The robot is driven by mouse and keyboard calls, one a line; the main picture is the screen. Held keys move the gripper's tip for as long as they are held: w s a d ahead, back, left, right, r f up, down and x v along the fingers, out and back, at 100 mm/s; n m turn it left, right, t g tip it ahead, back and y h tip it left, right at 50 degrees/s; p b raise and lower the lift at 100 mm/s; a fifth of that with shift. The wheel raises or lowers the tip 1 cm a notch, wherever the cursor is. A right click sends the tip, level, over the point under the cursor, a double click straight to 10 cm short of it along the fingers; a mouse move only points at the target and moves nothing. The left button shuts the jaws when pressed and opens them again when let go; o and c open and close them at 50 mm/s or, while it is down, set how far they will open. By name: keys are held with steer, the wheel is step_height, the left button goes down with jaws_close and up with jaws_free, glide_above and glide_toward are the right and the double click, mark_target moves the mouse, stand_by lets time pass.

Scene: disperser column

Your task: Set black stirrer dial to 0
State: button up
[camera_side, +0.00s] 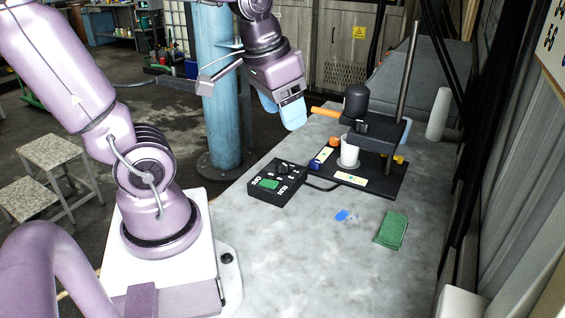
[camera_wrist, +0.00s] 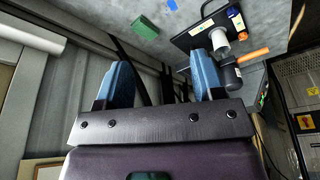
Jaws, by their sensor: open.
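The black control box (camera_side: 277,184) lies on the grey table with a green button (camera_side: 269,184), white lettering including RUN, and white marks. The black dial (camera_side: 283,169) seems to sit on the box's far part; its setting is too small to read. The box is not clearly visible in the wrist view. My gripper (camera_side: 283,112) is above and behind the box, raised well clear of the table. Its blue fingers also show in the wrist view (camera_wrist: 163,80), spread apart with nothing between them.
Right of the box, the disperser stand has a black motor head (camera_side: 357,103), orange handle (camera_side: 325,112), upright rod (camera_side: 408,70) and white cup (camera_side: 349,152) on a black base (camera_side: 375,183). A green pad (camera_side: 392,230) and blue scrap (camera_side: 345,216) lie in front. A blue column (camera_side: 219,90) stands behind.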

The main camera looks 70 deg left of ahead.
steer(key=w+a+f+g, duration=0.1)
steer(key=w+a+f, duration=0.15)
steer(key=a, duration=0.25)
steer(key=w+a+f+g, duration=0.1)
steer(key=a+f, duration=0.2)
steer(key=a, duration=0.2)
steer(key=m+g, duration=0.1)
steer(key=m, duration=1.2)
glide_above(282, 163)
step_height(282, 163, down, 10)
steer(key=shift+h, duration=0.4)
step_height(282, 163, down, 12)
steer(key=shift+r, duration=0.1)
steer(key=shift+c, duration=0.4)
steer(key=c, duration=0.8)
steer(key=shift+c, duration=0.2)
